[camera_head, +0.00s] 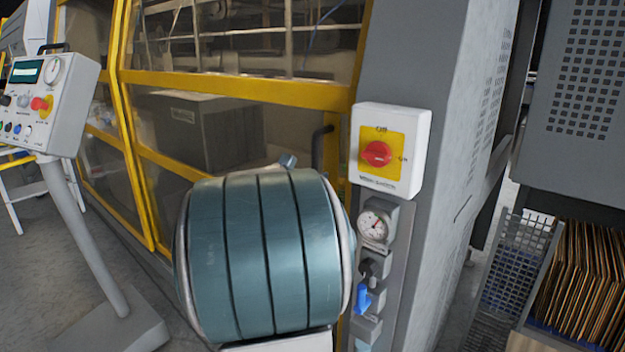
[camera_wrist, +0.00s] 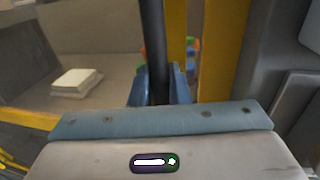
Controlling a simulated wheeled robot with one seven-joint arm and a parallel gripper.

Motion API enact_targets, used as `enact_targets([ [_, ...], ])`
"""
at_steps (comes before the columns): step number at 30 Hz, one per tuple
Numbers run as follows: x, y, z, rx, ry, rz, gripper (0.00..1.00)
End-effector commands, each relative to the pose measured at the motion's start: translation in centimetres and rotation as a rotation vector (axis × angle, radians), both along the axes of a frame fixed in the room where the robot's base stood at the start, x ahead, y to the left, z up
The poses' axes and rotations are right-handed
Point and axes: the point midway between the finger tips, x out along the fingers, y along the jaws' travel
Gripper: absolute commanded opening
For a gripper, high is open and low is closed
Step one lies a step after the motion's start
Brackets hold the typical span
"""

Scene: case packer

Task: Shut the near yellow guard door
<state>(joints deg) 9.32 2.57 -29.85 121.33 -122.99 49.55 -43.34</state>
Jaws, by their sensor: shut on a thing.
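The near yellow guard door (camera_head: 235,88) has a yellow frame with clear panes and stands left of the grey machine post. Its dark upright handle (camera_head: 322,143) is near the right edge of the door, partly hidden by my arm in the head view. In the wrist view the black handle (camera_wrist: 153,40) runs upright between the blue fingers of my gripper (camera_wrist: 157,86), which is shut on it. A narrow gap shows between two yellow uprights right of the handle; I cannot tell if the door is fully closed. My fingers are hidden in the head view.
A red and yellow rotary switch (camera_head: 376,153) and a pressure gauge (camera_head: 373,226) are on the grey post, close right of my arm. A control panel on a pedestal (camera_head: 50,100) stands at left. A cardboard magazine (camera_head: 580,285) is at right.

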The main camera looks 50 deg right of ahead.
Motion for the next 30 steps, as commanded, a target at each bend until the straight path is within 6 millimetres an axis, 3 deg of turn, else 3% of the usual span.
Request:
enact_targets([
  [1, -0.4, -0.2, -0.1, 0.001, 0.001, -0.010, 0.22],
  [3, -0.3, -0.1, -0.1, 0.001, 0.001, -0.009, 0.35],
  [14, -0.1, 0.6, -0.1, 0.001, 0.000, 0.000, 0.35],
  [19, -0.6, 3.0, 0.0, 0.001, -0.002, 0.002, 0.35],
  [30, -2.2, 10.9, -0.1, 0.002, -0.001, -0.001, 0.35],
])
